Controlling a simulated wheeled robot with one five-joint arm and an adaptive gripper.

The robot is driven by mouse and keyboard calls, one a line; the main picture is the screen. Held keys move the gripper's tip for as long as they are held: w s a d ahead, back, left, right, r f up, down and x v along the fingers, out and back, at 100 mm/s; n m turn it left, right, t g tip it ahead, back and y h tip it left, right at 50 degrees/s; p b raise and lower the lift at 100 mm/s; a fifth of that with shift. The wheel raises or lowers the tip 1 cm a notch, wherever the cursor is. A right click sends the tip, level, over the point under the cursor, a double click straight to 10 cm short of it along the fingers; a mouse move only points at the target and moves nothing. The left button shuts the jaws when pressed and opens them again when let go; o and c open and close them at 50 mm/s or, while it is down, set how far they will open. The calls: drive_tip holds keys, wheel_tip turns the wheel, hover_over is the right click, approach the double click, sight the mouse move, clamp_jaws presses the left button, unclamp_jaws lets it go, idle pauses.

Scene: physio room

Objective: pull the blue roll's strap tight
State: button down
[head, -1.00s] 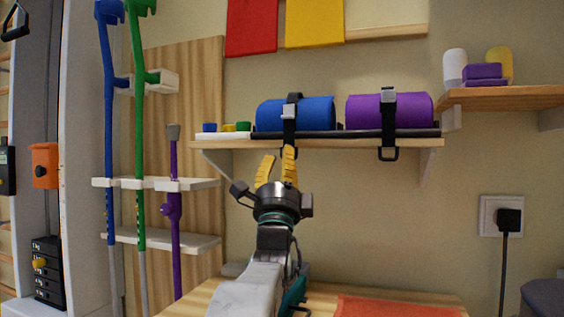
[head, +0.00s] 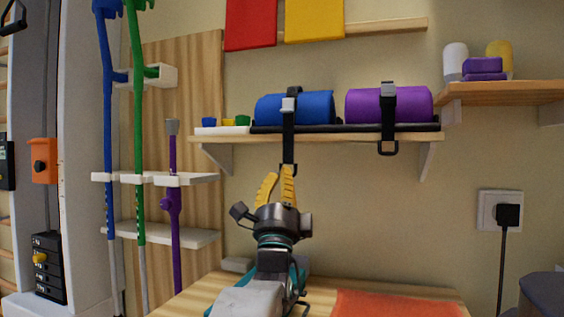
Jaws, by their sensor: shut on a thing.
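A blue roll (head: 315,108) lies on the wall shelf, left of a purple roll. A black strap (head: 288,133) with a pale buckle (head: 288,104) goes over the blue roll and hangs straight down past the shelf's front edge. My gripper (head: 279,176) is below the shelf, with its yellow fingers pointing up. It is shut on the strap's lower end at the fingertips, which hides part of that end.
A purple roll (head: 415,105) with its own strap (head: 388,126) sits to the right on the shelf (head: 345,138). Small coloured cups (head: 243,120) stand at the left end. Crutches (head: 137,190) stand on the left. A wooden top (head: 222,292) is below.

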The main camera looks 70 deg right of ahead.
drive_tip(key=shift+f, duration=0.85)
drive_tip(key=c, duration=1.4)
unclamp_jaws()
drive_tip(key=shift+a, duration=0.15)
drive_tip(key=s+a, duration=0.1)
drive_tip(key=a, duration=0.3)
drive_tip(key=s+a, duration=0.1)
drive_tip(key=a, duration=0.3)
drive_tip(key=a+f, duration=0.1)
drive_tip(key=a, duration=0.3)
drive_tip(key=shift+s+a, duration=0.15)
drive_tip(key=shift+s, duration=0.25)
drive_tip(key=shift+r, duration=0.2)
